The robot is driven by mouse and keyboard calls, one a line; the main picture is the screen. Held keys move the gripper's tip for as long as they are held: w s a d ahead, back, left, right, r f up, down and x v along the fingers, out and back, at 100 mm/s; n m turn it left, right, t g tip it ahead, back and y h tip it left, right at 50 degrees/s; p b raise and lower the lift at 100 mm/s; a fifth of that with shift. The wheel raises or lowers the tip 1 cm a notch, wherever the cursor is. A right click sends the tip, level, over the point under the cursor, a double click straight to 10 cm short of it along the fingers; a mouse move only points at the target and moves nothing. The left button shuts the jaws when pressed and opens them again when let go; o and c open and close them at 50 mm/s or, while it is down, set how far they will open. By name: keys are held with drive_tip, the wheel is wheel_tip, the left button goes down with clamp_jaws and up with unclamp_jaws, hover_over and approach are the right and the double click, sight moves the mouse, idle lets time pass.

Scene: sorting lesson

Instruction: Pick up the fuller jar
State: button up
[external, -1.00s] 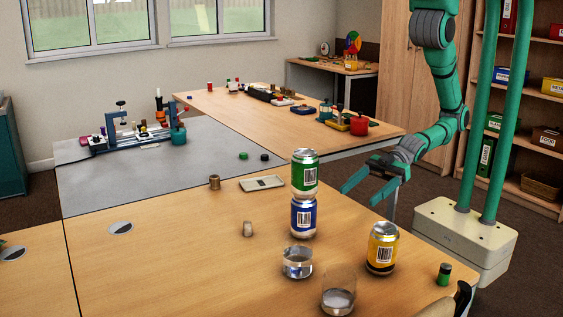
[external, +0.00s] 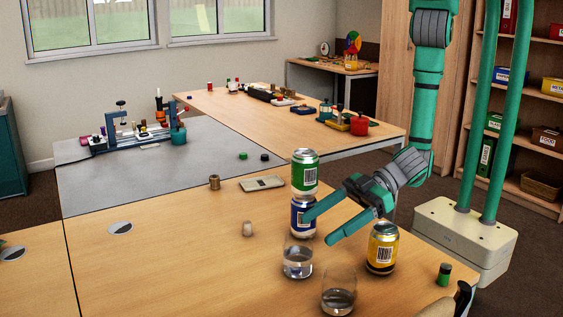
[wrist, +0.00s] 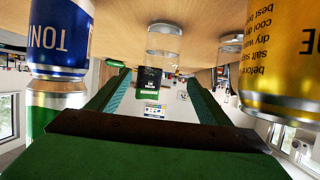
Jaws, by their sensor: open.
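Two clear glass jars stand upright on the near table. The farther jar (external: 298,266) holds clear liquid to over half its height. The nearer jar (external: 339,300) appears filled to about half or a little less. My gripper (external: 319,229) is open and empty, above the table between the stacked cans and the yellow can. Its fingers point down-left toward the farther jar, apart from it. In the upside-down wrist view, one jar (wrist: 164,42) lies beyond and between the fingertips (wrist: 157,78), and another (wrist: 229,44) is farther right; their levels are hard to read there.
A green can (external: 304,172) stands on a blue can (external: 299,222), close to one finger. A yellow can (external: 382,250) stands right of the jars. A small green cylinder (external: 444,275) is near the right edge.

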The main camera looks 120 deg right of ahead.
sight(286, 248)
drive_tip(key=x, duration=1.1)
drive_tip(key=shift+w, duration=0.1)
drive_tip(key=c, duration=1.3)
drive_tip(key=shift+r, duration=0.15)
